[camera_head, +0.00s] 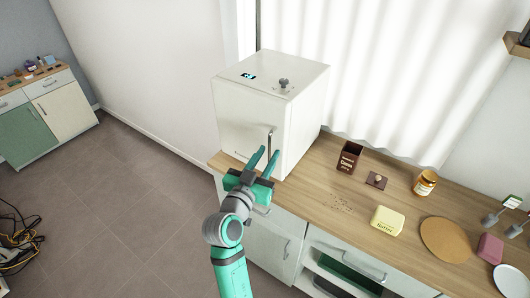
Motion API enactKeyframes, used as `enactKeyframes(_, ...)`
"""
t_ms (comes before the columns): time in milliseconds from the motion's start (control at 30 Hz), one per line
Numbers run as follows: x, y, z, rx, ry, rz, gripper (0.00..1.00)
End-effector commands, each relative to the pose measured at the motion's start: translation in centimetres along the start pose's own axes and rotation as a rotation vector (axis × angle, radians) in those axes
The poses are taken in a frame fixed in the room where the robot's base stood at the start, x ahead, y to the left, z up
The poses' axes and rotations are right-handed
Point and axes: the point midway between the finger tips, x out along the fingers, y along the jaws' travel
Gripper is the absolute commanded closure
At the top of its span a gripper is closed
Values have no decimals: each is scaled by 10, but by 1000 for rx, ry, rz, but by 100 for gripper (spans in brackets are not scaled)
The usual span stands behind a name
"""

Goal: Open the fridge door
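The small white fridge (245,115) stands on the wooden counter, and its front door looks closed. A thin upright handle (269,137) is near the door's right edge. My green gripper (265,158) is in front of the door, at the lower part of the handle. Its two fingers are spread apart and point up toward the door, with the handle's lower end showing between or just behind them. I cannot tell whether either finger touches the handle.
The wooden counter (315,203) runs right from the fridge, holding a brown tin (348,160), an amber jar (425,183), a butter box (387,221) and a round board (445,240). Cabinet doors are below. The floor (130,195) at left is open; cables (18,240) lie at far left.

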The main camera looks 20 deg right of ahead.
Motion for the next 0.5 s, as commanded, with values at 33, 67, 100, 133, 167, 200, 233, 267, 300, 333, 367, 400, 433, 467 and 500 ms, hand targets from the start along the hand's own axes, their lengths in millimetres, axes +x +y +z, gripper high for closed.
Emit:
enactKeyframes(33, 5, -3, 0, 1, 0, -4, 73)
enactKeyframes(67, 7, -5, 0, 1, 0, -7, 73)
enactKeyframes(100, 9, -7, 0, 1, 0, -11, 73)
enactKeyframes(133, 11, -8, 0, 1, 0, -12, 73)
enactKeyframes(167, 12, -8, 0, 1, 0, -14, 73)
enactKeyframes(200, 14, -9, 0, 1, 0, -15, 73)
enactKeyframes(233, 14, -9, 0, 1, 0, -15, 73)
enactKeyframes(267, 15, -9, 0, 1, 1, -15, 73)
enactKeyframes(300, 16, -9, 0, 1, 1, -14, 73)
enactKeyframes(333, 16, -8, 0, 1, 1, -13, 73)
enactKeyframes(367, 17, -8, 0, 1, 1, -12, 73)
enactKeyframes(400, 17, -7, 0, 1, 1, -11, 73)
enactKeyframes(433, 17, -6, 0, 1, 1, -11, 73)
enactKeyframes(467, 17, -6, 0, 1, 1, -10, 73)
enactKeyframes(500, 17, -6, 0, 1, 0, -10, 73)
